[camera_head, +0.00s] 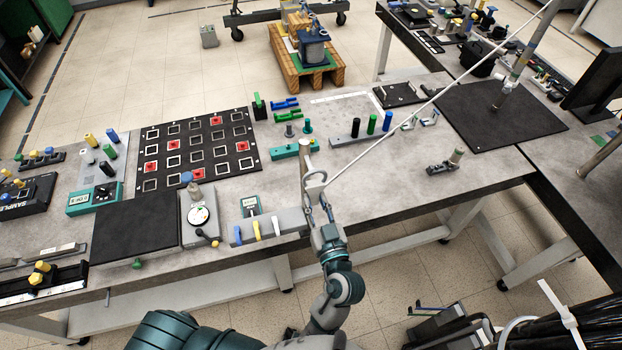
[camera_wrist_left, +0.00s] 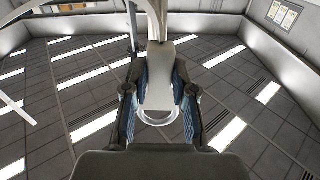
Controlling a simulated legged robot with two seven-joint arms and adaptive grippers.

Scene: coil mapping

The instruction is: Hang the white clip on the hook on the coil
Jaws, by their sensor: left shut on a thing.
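My left gripper (camera_head: 318,196) is above the front edge of the workbench, at the middle of the head view. It is shut on the white clip (camera_wrist_left: 160,85), a pale flat piece that sits between the two fingers in the left wrist view. A pale ring (camera_wrist_left: 158,119) shows at the near end of the clip. In the head view the clip (camera_head: 316,178) shows small at the fingertips. A black coil of cables (camera_head: 590,330) with a white tie is at the lower right corner. I cannot make out its hook clearly. My right gripper is not in view.
A grey block (camera_head: 290,221) with coloured pieces sits left of the gripper. A thin white line (camera_head: 440,93) runs from the gripper to the upper right. The workbench (camera_head: 400,195) has clear surface right of the gripper. Floor shows between bench and coil.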

